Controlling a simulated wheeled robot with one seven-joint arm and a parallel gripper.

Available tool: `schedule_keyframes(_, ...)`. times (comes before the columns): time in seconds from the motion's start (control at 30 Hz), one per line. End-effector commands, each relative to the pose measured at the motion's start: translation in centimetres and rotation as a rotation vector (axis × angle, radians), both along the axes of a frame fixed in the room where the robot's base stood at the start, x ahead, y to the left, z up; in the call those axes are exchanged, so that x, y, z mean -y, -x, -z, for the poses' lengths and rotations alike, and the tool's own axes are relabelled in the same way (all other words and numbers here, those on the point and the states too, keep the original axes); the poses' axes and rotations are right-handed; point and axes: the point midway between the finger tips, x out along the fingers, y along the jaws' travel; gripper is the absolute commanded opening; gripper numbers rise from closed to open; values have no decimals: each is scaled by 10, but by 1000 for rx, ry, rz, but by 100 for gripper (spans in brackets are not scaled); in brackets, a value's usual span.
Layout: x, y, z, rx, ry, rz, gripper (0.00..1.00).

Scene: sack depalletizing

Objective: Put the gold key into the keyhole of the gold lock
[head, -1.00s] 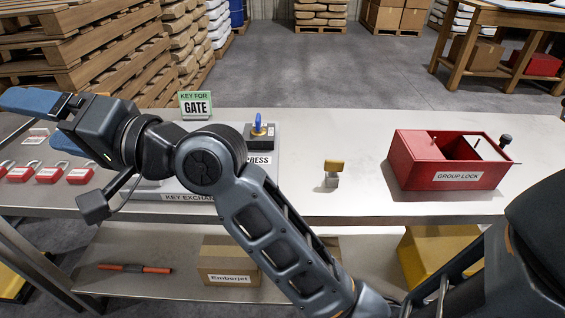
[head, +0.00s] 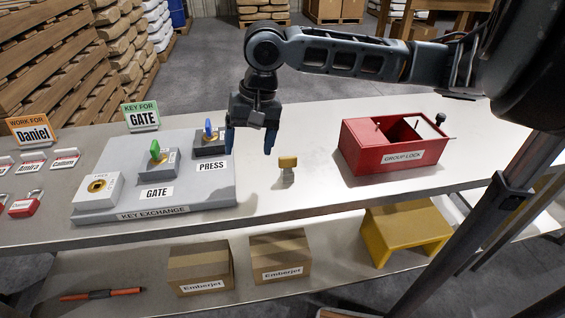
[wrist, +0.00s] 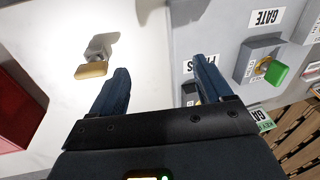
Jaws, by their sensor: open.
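The gold key (head: 288,165) stands on the bench with its gold head up and a grey lower part, between the key exchange board and the red box. It also shows in the wrist view (wrist: 91,70), left of my fingers. The gold lock (head: 99,187) is a light grey block with a gold keyhole face at the left end of the key exchange board (head: 190,206). Its keyhole looks empty. My gripper (head: 252,143) is open and empty, pointing down above the bench, left of the key and near the PRESS lock; its fingers also show in the wrist view (wrist: 160,90).
A green key (head: 155,150) stands in the GATE lock and a blue key (head: 208,128) in the PRESS lock. A red group lock box (head: 395,148) stands to the right. Red padlocks (head: 25,206) and signs lie left. Bench between key and box is clear.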

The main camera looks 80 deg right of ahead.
Motion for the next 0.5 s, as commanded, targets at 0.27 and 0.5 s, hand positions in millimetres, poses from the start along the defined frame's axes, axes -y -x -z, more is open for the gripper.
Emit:
schedule_keyframes(0.27,40,74,11,-204,39,135,79)
schedule_keyframes(0.5,40,76,34,-211,39,138,79)
